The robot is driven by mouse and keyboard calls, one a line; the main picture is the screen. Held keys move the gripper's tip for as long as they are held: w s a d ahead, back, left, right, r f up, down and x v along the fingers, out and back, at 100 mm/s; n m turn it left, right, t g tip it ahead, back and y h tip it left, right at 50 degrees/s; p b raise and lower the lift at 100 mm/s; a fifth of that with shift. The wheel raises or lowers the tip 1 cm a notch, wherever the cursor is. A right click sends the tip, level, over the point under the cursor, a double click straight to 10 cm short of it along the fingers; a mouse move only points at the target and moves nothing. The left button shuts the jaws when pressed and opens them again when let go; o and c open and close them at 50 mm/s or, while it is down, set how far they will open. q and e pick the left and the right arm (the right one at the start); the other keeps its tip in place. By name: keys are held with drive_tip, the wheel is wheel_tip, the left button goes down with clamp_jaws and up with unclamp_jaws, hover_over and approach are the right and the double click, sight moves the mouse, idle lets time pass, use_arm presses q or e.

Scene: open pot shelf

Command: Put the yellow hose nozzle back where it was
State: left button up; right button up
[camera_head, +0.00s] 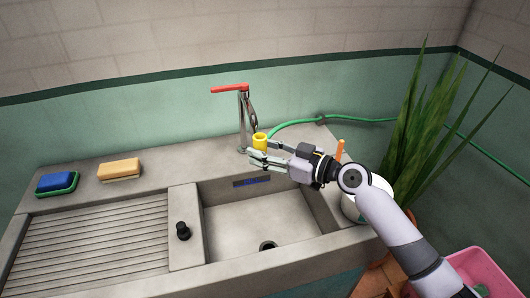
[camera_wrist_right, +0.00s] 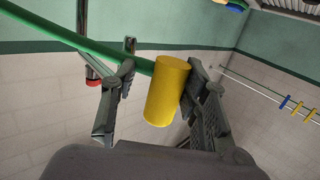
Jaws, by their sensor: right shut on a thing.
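The yellow hose nozzle (camera_head: 260,142) is a short yellow cylinder in front of the tap, above the sink's back ledge. My right gripper (camera_head: 264,153) comes in from the right and is shut on it. In the right wrist view the yellow nozzle (camera_wrist_right: 167,92) sits between the fingers, against the right-hand one. The green hose (camera_head: 300,121) runs from near the nozzle to the right along the wall. In the wrist view the hose (camera_wrist_right: 80,45) passes up to the nozzle; whether they are joined is unclear. My left gripper is not in view.
The tap with a red handle (camera_head: 230,88) stands just left of the nozzle. The sink basin (camera_head: 240,222) below is empty. A blue sponge (camera_head: 56,181) and a tan block (camera_head: 119,168) lie on the left ledge. A spiky plant (camera_head: 410,140) and a pink crate (camera_head: 475,272) are at the right.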

drive_tip(key=shift+r, duration=0.25)
